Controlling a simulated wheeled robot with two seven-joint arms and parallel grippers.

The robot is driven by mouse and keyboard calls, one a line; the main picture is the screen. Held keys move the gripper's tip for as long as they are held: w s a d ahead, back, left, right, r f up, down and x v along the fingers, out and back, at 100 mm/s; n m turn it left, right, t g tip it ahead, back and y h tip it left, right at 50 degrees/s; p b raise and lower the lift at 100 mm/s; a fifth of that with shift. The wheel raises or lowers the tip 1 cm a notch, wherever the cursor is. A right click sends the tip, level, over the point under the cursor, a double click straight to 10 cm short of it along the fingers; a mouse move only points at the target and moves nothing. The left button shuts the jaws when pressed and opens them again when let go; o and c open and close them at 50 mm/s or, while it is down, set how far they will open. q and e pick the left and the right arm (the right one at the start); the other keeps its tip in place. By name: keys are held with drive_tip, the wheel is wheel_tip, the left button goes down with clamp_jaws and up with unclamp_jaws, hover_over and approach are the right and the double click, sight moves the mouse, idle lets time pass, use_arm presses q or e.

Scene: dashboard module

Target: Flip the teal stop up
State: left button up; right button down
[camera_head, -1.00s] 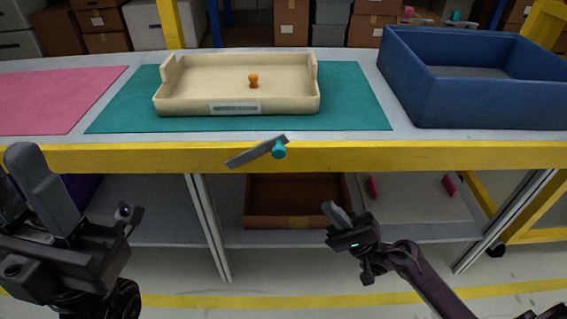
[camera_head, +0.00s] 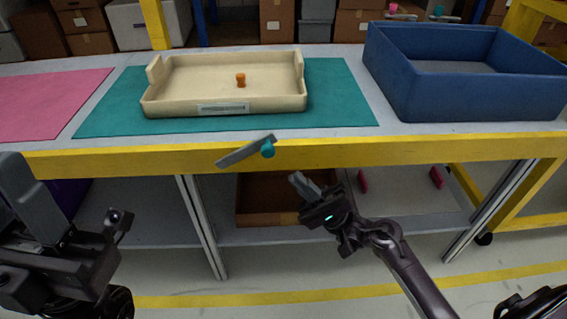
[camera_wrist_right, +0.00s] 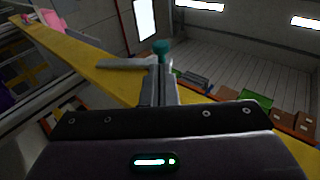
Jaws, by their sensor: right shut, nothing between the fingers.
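The stop is a grey bar (camera_head: 240,152) with a teal knob (camera_head: 267,149) at its right end, on the yellow front edge of the table. The bar slants, its right end higher. My right gripper (camera_head: 299,182) is shut and empty, below and to the right of the knob. In the right wrist view the fingers (camera_wrist_right: 158,88) point toward the teal knob (camera_wrist_right: 161,47), with the bar (camera_wrist_right: 122,64) reaching left. Whether they touch cannot be told. My left gripper (camera_head: 22,190) is at the far left, partly cut off; its jaw state is unclear.
A cream tray (camera_head: 215,106) with an orange peg (camera_head: 241,80) sits on a teal mat (camera_head: 340,100). A blue crate (camera_head: 480,95) stands right, a pink mat (camera_head: 45,105) left. Below the yellow rail (camera_head: 400,150) a brown box (camera_head: 265,219) is on the lower shelf.

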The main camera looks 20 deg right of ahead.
sight(273, 155)
drive_tip(key=x, duration=0.5)
drive_tip(key=shift+a+r+b, duration=0.1)
drive_tip(key=shift+r+b, duration=0.1)
drive_tip(key=shift+b, duration=0.1)
drive_tip(key=shift+w+r, duration=0.1)
drive_tip(key=shift+a+r+p, duration=0.1)
drive_tip(key=shift+r+p, duration=0.15)
drive_tip(key=shift+p, duration=0.4)
